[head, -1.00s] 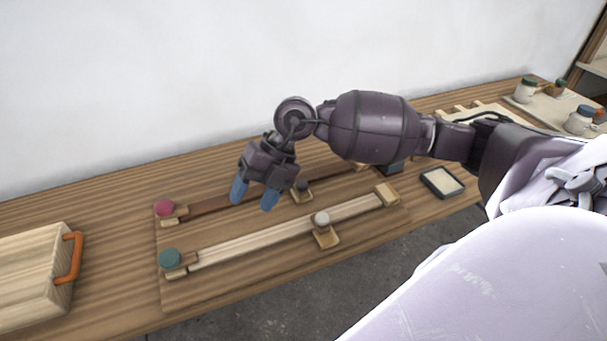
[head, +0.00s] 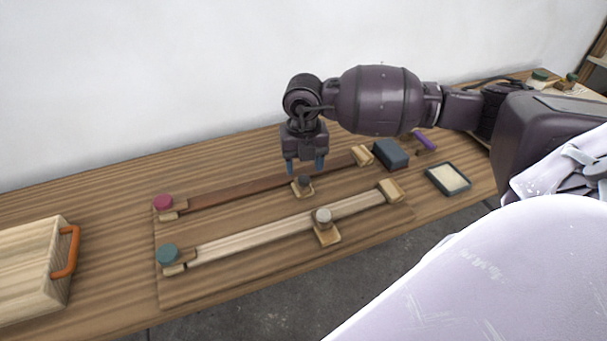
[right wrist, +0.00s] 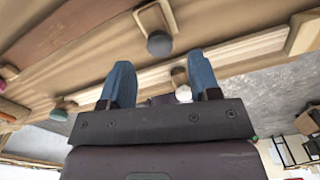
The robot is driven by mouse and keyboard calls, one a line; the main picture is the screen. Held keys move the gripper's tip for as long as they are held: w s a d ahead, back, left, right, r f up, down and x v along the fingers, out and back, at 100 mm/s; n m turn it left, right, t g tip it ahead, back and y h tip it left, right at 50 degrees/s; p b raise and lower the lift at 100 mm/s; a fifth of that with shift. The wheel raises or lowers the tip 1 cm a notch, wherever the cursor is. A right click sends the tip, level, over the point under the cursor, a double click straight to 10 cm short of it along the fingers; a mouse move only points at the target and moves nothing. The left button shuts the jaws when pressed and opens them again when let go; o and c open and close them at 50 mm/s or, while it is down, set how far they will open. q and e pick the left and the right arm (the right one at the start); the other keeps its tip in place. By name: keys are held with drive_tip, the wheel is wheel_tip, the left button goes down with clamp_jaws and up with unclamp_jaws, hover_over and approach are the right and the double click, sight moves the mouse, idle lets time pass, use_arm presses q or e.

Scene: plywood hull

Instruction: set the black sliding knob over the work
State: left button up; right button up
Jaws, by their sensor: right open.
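The black sliding knob (head: 303,181) sits on a small wooden slider at the near edge of the far, dark brown strip (head: 240,189). It also shows in the right wrist view (right wrist: 159,44), just beyond and between my fingertips. My right gripper (head: 305,168) points down with its blue fingers apart, close to the black knob in the head view. In the right wrist view its fingers (right wrist: 160,64) hold nothing. Whether they touch the knob cannot be told. A pale grey knob (head: 322,215) sits on a second slider by the near, light strip (head: 255,234). My left gripper is not in view.
A red knob (head: 163,202) and a green knob (head: 167,253) are at the strips' left ends. Wooden end blocks stand at the right ends. A dark blue block (head: 390,153) and a shallow tray (head: 448,178) lie to the right. A box with an orange handle (head: 66,252) is left.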

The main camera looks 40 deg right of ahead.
sight(304, 178)
drive_tip(key=shift+f, duration=1.85)
clamp_jaws()
